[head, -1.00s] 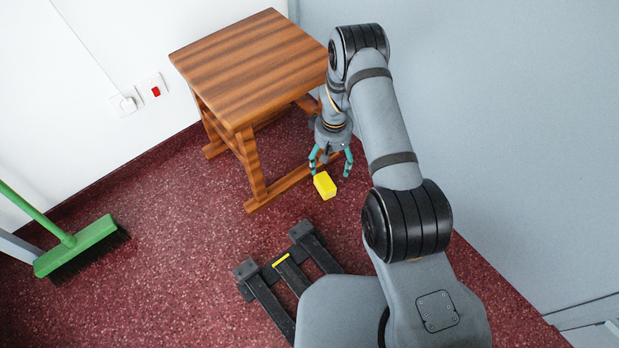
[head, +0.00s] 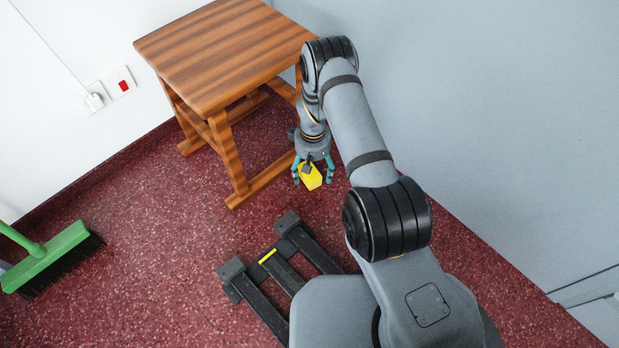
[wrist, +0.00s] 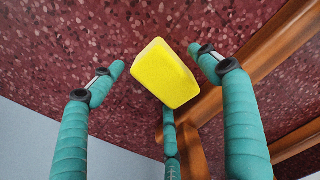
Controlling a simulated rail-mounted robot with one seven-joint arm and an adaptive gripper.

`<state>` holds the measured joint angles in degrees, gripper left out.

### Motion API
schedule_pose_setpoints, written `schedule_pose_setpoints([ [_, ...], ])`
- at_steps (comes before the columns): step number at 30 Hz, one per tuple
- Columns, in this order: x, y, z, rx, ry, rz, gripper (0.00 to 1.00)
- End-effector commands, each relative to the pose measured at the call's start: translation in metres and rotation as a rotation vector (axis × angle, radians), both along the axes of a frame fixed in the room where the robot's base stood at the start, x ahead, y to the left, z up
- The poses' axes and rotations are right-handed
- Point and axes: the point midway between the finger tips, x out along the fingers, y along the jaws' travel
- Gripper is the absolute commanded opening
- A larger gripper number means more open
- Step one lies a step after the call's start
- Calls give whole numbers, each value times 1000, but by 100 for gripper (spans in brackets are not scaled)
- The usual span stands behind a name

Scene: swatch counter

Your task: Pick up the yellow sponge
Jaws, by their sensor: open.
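The yellow sponge (head: 311,177) is a small block on the dark red speckled floor, beside the foot of the wooden stool. My gripper (head: 313,180) is right above it, pointing down, with its teal fingers spread around it. In the wrist view the sponge (wrist: 163,74) shows whole between the open fingers of my gripper (wrist: 158,70). One finger is on the left, one on the right, and a third is partly hidden behind the sponge. I cannot tell whether any finger touches it.
A striped wooden stool (head: 222,50) stands close behind and left of my gripper, its foot bar (head: 262,181) near the sponge. A grey wall (head: 480,120) is on the right. A green broom (head: 48,258) lies at far left. The floor between is clear.

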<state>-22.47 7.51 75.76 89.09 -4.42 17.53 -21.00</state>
Motion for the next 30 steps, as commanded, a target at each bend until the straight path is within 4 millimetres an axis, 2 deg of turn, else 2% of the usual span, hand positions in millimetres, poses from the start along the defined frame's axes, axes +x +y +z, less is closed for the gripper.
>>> schedule_pose_setpoints([
  [4,0,0,2,1,-1,0,76],
  [26,0,0,2,0,0,0,33],
  [30,0,0,2,0,0,0,32],
])
